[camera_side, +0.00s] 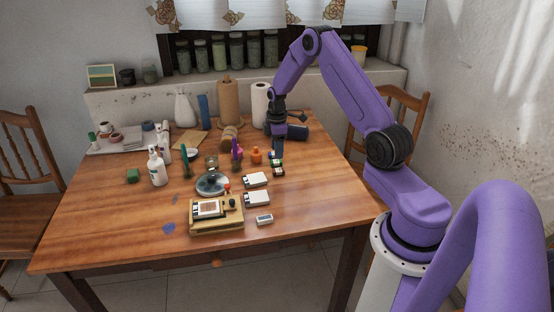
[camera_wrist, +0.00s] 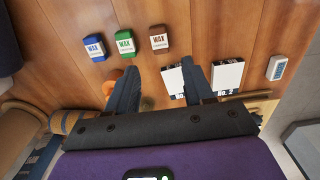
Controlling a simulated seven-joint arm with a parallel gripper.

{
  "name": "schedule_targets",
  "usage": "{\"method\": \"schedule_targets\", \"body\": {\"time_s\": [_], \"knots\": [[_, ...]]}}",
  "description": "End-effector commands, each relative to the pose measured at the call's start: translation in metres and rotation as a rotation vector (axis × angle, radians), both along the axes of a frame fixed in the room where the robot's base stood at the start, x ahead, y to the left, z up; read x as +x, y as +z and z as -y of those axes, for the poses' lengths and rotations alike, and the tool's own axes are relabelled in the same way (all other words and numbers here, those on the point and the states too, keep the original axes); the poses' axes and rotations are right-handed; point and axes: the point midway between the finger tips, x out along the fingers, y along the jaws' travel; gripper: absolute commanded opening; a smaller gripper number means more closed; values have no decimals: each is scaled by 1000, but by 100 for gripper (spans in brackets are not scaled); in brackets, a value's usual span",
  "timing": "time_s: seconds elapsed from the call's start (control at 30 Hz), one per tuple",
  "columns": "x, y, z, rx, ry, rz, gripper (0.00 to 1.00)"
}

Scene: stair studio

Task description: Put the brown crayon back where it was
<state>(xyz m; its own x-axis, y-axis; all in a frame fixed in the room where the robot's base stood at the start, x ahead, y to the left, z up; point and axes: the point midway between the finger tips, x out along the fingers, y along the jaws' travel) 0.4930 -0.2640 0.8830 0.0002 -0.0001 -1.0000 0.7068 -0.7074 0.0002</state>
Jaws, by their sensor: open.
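The brown crayon is a small block with a white WAX label (camera_wrist: 158,39), lying on the wooden table. It is at the right end of a row with a green WAX block (camera_wrist: 124,42) and a blue WAX block (camera_wrist: 93,47) in the wrist view. In the side view the brown block (camera_side: 278,172) is nearest the camera of this small group. My gripper (camera_wrist: 162,66) is open and empty, its fingers pointing down. It hangs above the group in the side view (camera_side: 277,156). The brown block shows just beyond the fingertips, not held.
White NO. 2 boxes (camera_wrist: 227,76) lie beside the row. A small grey-white block (camera_side: 264,219) lies nearer. The table's right front is bare.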

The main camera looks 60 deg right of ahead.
Motion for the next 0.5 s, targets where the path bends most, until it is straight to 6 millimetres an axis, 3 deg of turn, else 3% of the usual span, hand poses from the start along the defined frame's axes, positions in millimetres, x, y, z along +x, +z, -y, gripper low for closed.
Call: {"method": "schedule_targets", "body": {"time_s": [0.1,0.33,0.43,0.5], "knots": [[1,19,0,-1,1,3,52],[1,36,-5,0,5,1,52],[4,46,-25,-1,18,2,52],[5,58,-51,-1,34,4,52]]}}
